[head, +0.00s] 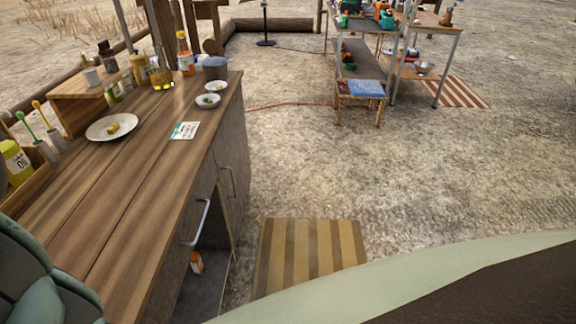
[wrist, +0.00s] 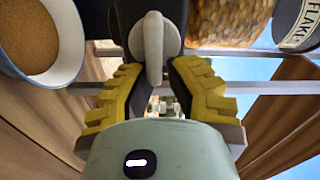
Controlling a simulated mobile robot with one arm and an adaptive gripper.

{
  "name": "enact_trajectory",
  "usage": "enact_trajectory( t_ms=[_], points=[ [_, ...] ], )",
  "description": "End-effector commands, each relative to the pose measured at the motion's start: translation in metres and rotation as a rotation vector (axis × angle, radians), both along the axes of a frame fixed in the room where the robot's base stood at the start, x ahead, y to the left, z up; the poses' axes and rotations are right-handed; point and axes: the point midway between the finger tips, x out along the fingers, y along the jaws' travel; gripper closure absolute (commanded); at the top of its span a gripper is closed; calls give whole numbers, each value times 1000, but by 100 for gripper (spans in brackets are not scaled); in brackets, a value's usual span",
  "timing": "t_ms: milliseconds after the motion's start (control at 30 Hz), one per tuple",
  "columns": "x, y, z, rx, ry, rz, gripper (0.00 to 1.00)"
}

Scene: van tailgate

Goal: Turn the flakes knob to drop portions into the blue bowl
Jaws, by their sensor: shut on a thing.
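In the wrist view my gripper (wrist: 156,72) has yellow ridged fingers, shut on the grey paddle-shaped flakes knob (wrist: 153,42). The knob stands out from a dark housing (wrist: 120,15) behind it. A clear container of golden flakes (wrist: 228,22) is at the upper right, beside a grey part lettered FLAKES (wrist: 300,25). The blue bowl (wrist: 76,70), pale inside, is cut off at the upper left edge and holds a brown fill. I cannot tell any flakes apart in it. The head view does not show the knob or the bowl clearly.
In the head view a wooden counter (head: 90,215) carries a white plate (head: 112,127), two small dishes (head: 208,100), a card (head: 185,131) and several bottles and jars. A cabinet door below it stands open. A striped mat (head: 310,255) lies on open ground.

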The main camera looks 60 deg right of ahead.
Motion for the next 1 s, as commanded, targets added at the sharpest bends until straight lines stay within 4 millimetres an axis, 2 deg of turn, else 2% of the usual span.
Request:
enact_trajectory(
  t_ms=[33,400,867,900,1000],
  points=[
    [-5,5,-9,14,24,20,100],
    [-6,7,-8,113,82,27,100],
    [-6,8,-7,121,86,29,100],
    [-6,8,-7,121,86,30,79],
    [-6,7,-6,122,85,27,69]
  ],
)
